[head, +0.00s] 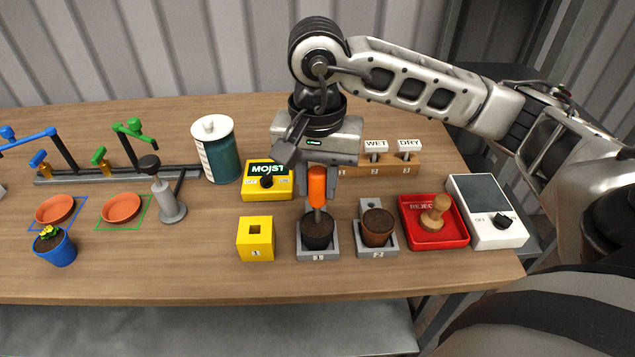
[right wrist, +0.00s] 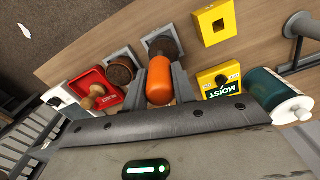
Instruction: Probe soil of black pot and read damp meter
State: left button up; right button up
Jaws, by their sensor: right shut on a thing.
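The black pot (head: 318,238) with dark soil stands in grey stand 1 (head: 319,255) on the table. My right gripper (head: 317,178) is upright above it, shut on the orange handle of the probe (head: 317,187). The handle also shows between the fingers in the right wrist view (right wrist: 160,82). The probe's metal shaft points down and meets the soil in the head view; how deep it sits I cannot tell. The yellow damp meter (head: 267,187) is behind and left of the pot, and its display reads MOIST. My left gripper is not in view.
A brown pot (head: 377,229) in stand 2 is close on the right, then a red REJECT tray (head: 436,225) with a wooden stamp and a white device (head: 487,212). A yellow block (head: 255,242) with a square hole is left. WET and DRY signs (head: 391,147) stand behind.

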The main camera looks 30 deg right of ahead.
jog(key=shift+r+p, duration=0.35)
jog(key=shift+r, duration=0.55)
jog(key=shift+r+p, duration=0.65)
jog(key=shift+r, duration=0.65)
